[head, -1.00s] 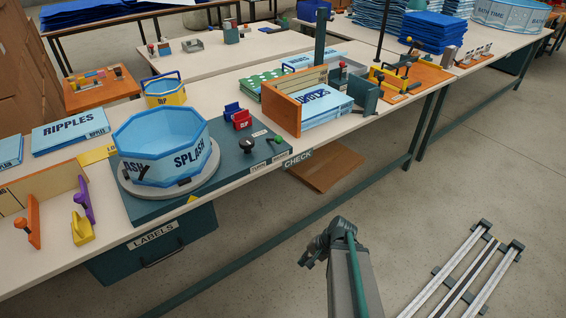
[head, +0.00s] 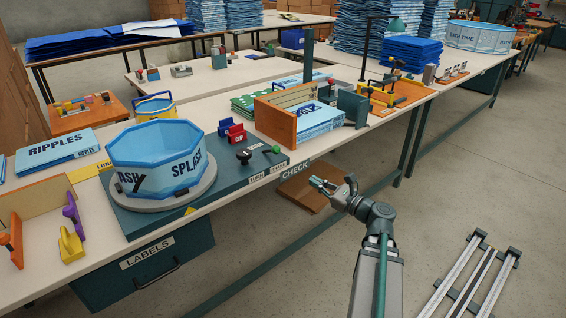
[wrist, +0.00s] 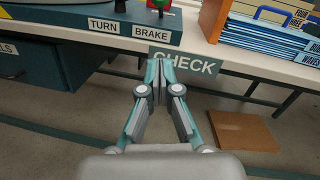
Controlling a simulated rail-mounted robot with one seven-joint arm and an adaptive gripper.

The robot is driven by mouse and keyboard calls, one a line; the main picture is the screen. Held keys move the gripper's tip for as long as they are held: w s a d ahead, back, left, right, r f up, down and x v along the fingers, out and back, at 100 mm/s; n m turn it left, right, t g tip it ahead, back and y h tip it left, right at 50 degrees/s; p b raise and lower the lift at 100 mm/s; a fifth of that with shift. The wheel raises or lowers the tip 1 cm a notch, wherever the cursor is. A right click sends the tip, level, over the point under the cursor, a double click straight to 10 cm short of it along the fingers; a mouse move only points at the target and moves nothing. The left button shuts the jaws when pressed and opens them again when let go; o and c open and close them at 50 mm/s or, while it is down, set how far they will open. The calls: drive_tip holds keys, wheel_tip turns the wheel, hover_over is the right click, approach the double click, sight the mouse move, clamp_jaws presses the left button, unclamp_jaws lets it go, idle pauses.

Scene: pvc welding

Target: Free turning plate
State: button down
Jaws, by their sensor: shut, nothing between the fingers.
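The round grey turning plate (head: 146,204) sits on a dark teal base (head: 222,178) on the near table. A blue eight-sided pool (head: 157,157) printed "SPLASH" stands on it. A black knob (head: 243,157) and a green-tipped brake lever (head: 272,149) are at the base's right end. Their TURN (wrist: 103,24) and BRAKE (wrist: 152,30) labels show in the wrist view; the controls are cut by its top edge. My gripper (head: 318,184) is shut and empty, in front of the table edge near the CHECK label. Its closed fingers also show in the wrist view (wrist: 160,68).
An orange-sided rack (head: 275,121) with blue panels is to the right. A labels drawer (head: 150,262) hangs under the table. A brown board (head: 302,187) lies on the floor. The aisle is open.

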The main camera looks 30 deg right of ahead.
drive_tip(key=shift+m, duration=0.3)
drive_tip(key=shift+w+f, duration=0.1)
drive_tip(key=b, duration=0.2)
approach(285, 160)
drive_tip(key=w+a, duration=0.2)
drive_tip(key=w, duration=0.1)
drive_tip(key=w+a, duration=0.1)
drive_tip(key=shift+w+a+f, duration=0.25)
drive_tip(key=shift+a+f, duration=0.05)
drive_tip(key=shift+w+a+r, duration=0.2)
drive_tip(key=shift+w+r, duration=0.1)
drive_tip(key=shift+r, duration=0.15)
drive_tip(key=shift+w+a+r, duration=0.2)
drive_tip(key=shift+w+r, duration=0.15)
drive_tip(key=shift+r, duration=0.15)
drive_tip(key=shift+w+a+r, duration=0.3)
drive_tip(key=shift+w+r, duration=0.15)
drive_tip(key=shift+r, duration=0.15)
drive_tip(key=shift+r+p, duration=0.15)
drive_tip(key=shift+p, duration=0.15)
